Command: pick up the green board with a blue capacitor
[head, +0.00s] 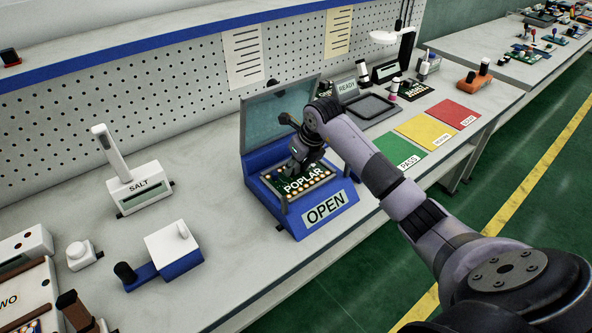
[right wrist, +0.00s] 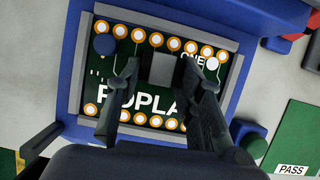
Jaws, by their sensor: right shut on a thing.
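The green board (head: 318,177) marked POPLAR lies in a blue fixture (head: 285,224) labelled OPEN, its lid raised. In the right wrist view the board (right wrist: 200,48) has gold-ringed holes along two edges, a blue capacitor (right wrist: 104,43) at upper left and a white round part (right wrist: 212,63) at upper right. My right gripper (head: 298,163) reaches down onto the board. In the right wrist view its fingers (right wrist: 163,75) stand on either side of a grey block (right wrist: 163,69) on the board and are shut on it. The fingers hide part of the lettering. My left gripper is not in view.
Green PASS (head: 399,151), yellow (head: 425,131) and red (head: 454,113) mats lie to the right of the fixture. A black tray (head: 371,107) is behind them. A SALT device (head: 140,188) and a blue-and-white device (head: 173,248) stand left. A perforated wall backs the bench.

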